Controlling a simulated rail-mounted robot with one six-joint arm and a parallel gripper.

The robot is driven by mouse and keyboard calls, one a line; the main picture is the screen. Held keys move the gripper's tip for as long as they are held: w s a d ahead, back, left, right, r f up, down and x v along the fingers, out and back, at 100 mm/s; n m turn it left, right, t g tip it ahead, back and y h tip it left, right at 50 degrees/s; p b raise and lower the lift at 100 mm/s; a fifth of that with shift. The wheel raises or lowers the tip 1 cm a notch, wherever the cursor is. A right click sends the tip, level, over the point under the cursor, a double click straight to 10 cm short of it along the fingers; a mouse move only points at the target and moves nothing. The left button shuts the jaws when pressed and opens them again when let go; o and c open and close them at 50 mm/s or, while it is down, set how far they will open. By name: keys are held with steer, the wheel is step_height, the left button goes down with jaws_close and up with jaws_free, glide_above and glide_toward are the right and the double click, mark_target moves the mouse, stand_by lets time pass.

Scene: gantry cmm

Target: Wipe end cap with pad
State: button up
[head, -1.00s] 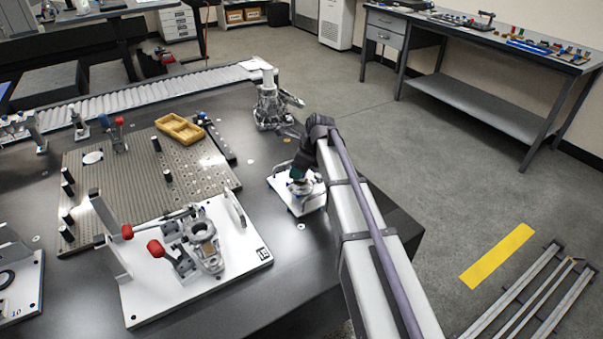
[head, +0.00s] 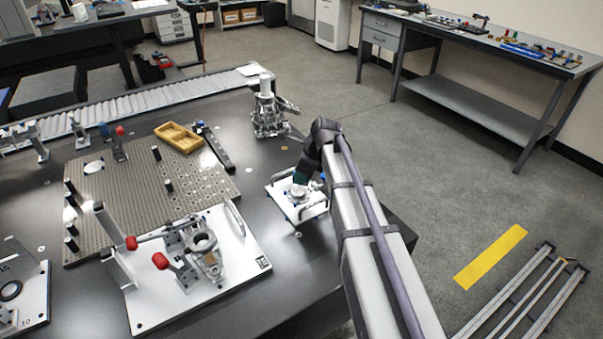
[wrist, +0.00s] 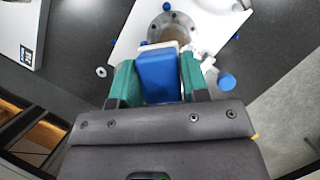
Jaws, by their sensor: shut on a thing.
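My gripper (wrist: 158,66) has two teal fingers shut on a blue pad (wrist: 160,82) with a whitish layer at its far end. The end cap (wrist: 172,28) is a round metal flange with bolt holes and a central bore, on a white plate (wrist: 132,38). The pad's far end overlaps the cap's near side in the wrist view; I cannot tell whether they touch. In the head view my gripper (head: 300,177) is just above the end cap (head: 298,192), at the table's right edge. The pad is too small to make out there.
Handles and blue knobs (wrist: 226,81) stand around the cap's plate. A white clamp fixture (head: 245,275) with red-tipped levers lies front left. A perforated plate (head: 120,205) with black posts and a yellow tray (head: 180,136) are farther left. A metal assembly (head: 268,118) stands behind.

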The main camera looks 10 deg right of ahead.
steer(key=shift+r+p, duration=1.05)
steer(key=shift+r, duration=0.35)
